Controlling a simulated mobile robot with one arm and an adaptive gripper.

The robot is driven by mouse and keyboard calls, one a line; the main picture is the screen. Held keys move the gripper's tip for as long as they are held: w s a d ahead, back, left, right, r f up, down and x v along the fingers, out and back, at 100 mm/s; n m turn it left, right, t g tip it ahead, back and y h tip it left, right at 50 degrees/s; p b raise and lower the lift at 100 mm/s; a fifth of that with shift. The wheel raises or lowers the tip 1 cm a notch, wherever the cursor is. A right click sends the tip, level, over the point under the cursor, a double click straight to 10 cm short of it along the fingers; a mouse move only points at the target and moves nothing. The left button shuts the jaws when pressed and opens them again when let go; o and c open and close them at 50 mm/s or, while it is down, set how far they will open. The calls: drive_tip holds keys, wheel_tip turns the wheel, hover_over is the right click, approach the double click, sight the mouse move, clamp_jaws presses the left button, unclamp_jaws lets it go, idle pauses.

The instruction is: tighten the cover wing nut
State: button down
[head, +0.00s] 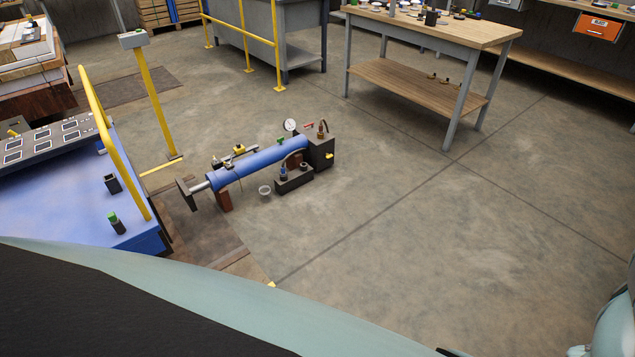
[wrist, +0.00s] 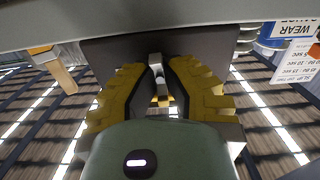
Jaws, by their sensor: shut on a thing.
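In the wrist view my gripper (wrist: 158,82) has its two stepped yellow finger pads close together on either side of a small grey metal piece (wrist: 155,62). This piece stands in the narrow gap between the pads and looks like the cover wing nut, but its wings are not clear. A small yellow-orange part (wrist: 161,101) shows lower in the gap. A dark flat panel (wrist: 112,50) lies right behind the fingertips. The cover itself cannot be told apart from this panel. My gripper and the wing nut do not show in the head view.
In the head view a blue hydraulic cylinder (head: 262,160) lies on the floor beside a blue console (head: 75,205) with a yellow rail (head: 117,145). A wooden-topped workbench (head: 455,28) stands at the back right. The concrete floor (head: 430,230) in the middle is clear.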

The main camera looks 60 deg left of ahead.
drive_tip(key=shift+a+f, duration=0.1)
idle(0.3)
drive_tip(key=shift+m+b, duration=0.4)
drive_tip(key=shift+b, duration=0.05)
drive_tip(key=m+b, duration=0.2)
drive_tip(key=m, duration=0.1)
drive_tip(key=shift+f, duration=0.15)
drive_tip(key=m+b, duration=0.4)
drive_tip(key=m, duration=0.1)
drive_tip(key=shift+f+m+b, duration=0.1)
drive_tip(key=shift+m+b, duration=0.2)
drive_tip(key=shift+b, duration=0.05)
drive_tip(key=m+b, duration=0.8)
drive_tip(key=m, duration=0.1)
drive_tip(key=shift+r, duration=0.2)
drive_tip(key=shift+w+b, duration=0.1)
drive_tip(key=shift+b, duration=0.2)
